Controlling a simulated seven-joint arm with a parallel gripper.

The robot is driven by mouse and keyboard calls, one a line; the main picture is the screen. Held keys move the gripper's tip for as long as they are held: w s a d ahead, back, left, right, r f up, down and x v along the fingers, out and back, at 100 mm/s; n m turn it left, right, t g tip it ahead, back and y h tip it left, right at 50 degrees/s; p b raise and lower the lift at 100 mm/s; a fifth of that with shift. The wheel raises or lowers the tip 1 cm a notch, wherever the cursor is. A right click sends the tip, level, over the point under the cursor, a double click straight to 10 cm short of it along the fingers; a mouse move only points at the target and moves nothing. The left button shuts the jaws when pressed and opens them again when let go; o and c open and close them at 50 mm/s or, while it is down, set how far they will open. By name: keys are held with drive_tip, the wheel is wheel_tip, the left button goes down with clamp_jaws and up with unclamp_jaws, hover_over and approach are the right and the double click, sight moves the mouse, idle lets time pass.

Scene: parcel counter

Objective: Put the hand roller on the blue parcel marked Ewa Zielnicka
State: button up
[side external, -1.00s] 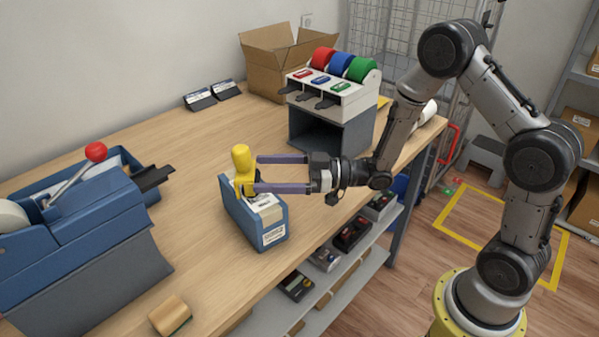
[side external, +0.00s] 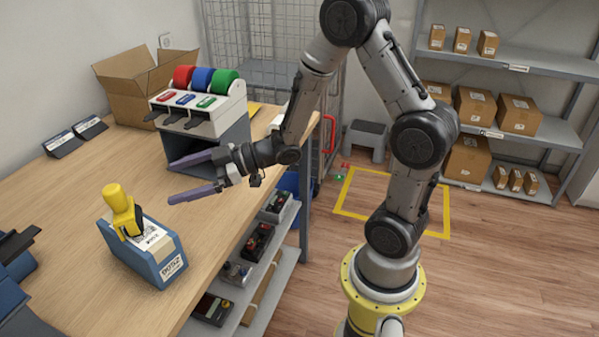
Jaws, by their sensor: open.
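A yellow-handled tool (side external: 120,205), which looks like the hand roller, stands upright on top of a blue box-shaped parcel (side external: 150,262) near the table's front edge. Its lower end is dark and partly hidden. The parcel has a white label on top and another on its end. I cannot make out the name Ewa Zielnicka on either. My gripper (side external: 170,183) is open and empty, its two purple fingers pointing left. It is apart from the yellow tool, behind it and to its right, in front of the tape dispenser.
A dispenser (side external: 200,112) with red, blue and green rolls stands behind my gripper. Part of a blue machine (side external: 14,270) shows at left. The mid-table is clear.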

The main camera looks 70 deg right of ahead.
drive_tip(key=s+d+r+m+g+h, duration=0.2)
drive_tip(key=s+d+r+m+h, duration=0.4)
drive_tip(key=h, duration=0.3)
drive_tip(key=s+a+m+g, duration=0.1)
drive_tip(key=s+g, duration=0.1)
drive_tip(key=s, duration=0.8)
drive_tip(key=s+a+m+g+y, duration=0.1)
drive_tip(key=s+a+g, duration=0.1)
drive_tip(key=s, duration=0.8)
drive_tip(key=shift+r+g, duration=0.15)
drive_tip(key=shift+g, duration=0.65)
